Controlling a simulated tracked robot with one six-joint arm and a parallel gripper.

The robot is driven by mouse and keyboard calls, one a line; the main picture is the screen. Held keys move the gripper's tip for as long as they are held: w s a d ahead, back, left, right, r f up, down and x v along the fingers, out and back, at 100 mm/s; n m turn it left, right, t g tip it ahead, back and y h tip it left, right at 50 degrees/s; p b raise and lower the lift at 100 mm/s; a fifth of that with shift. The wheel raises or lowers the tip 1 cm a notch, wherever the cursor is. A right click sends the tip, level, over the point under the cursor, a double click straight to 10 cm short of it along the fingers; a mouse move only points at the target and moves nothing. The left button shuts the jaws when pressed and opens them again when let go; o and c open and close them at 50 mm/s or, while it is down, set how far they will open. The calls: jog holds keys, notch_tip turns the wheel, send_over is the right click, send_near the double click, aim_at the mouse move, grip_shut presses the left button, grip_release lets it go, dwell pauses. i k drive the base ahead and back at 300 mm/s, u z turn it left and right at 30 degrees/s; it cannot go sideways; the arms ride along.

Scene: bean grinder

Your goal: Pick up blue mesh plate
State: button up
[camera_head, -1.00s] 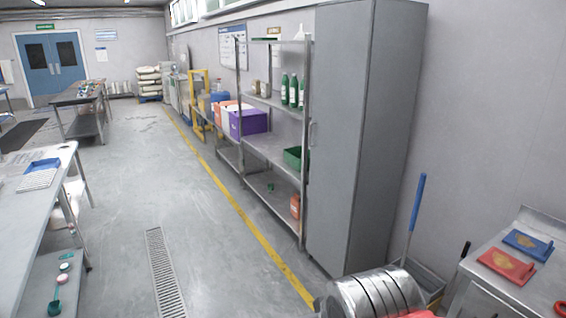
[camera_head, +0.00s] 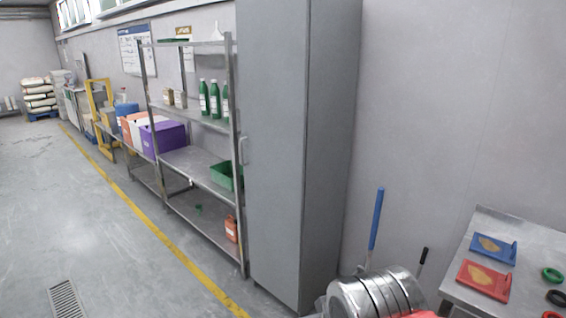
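A blue plate (camera_head: 493,248) with a tan patch in its middle lies flat on the metal table at the right. A red plate (camera_head: 484,279) of the same kind lies just in front of it. At this distance I cannot tell whether the tan patch is mesh. My gripper is not clearly seen.
The metal table (camera_head: 535,235) stands against the right wall, with green (camera_head: 553,275) and black (camera_head: 557,297) rings on it. A tall grey cabinet (camera_head: 275,140) and a metal shelf (camera_head: 200,180) line the wall. The floor at left is clear around a drain (camera_head: 66,299).

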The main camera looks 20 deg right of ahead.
aim_at(505, 253)
jog(key=z, duration=0.5)
jog(key=i, duration=1.1)
jog(key=z, duration=0.45)
